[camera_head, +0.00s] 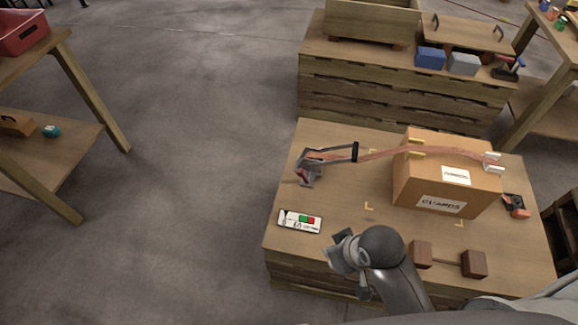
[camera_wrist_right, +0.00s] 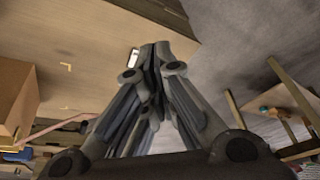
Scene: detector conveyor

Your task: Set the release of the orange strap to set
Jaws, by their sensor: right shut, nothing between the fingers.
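The orange strap (camera_head: 378,154) runs from a metal ratchet buckle (camera_head: 309,168) at the table's left, over the cardboard box (camera_head: 440,180), to its right side. The ratchet's handle (camera_head: 340,154) has a black grip and points right; I cannot tell the release's setting. A white label card (camera_head: 300,221) with a green and a red patch lies in front of the ratchet. My right gripper (camera_head: 343,250) is shut and empty near the table's front, right of the card and apart from the strap. The right wrist view shows its closed fingers (camera_wrist_right: 155,55). My left gripper is not in view.
A wooden piece with two brown blocks (camera_head: 448,260) lies at the front right. A small orange and black item (camera_head: 516,206) lies right of the box. A pallet-like bench (camera_head: 400,75) stands behind.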

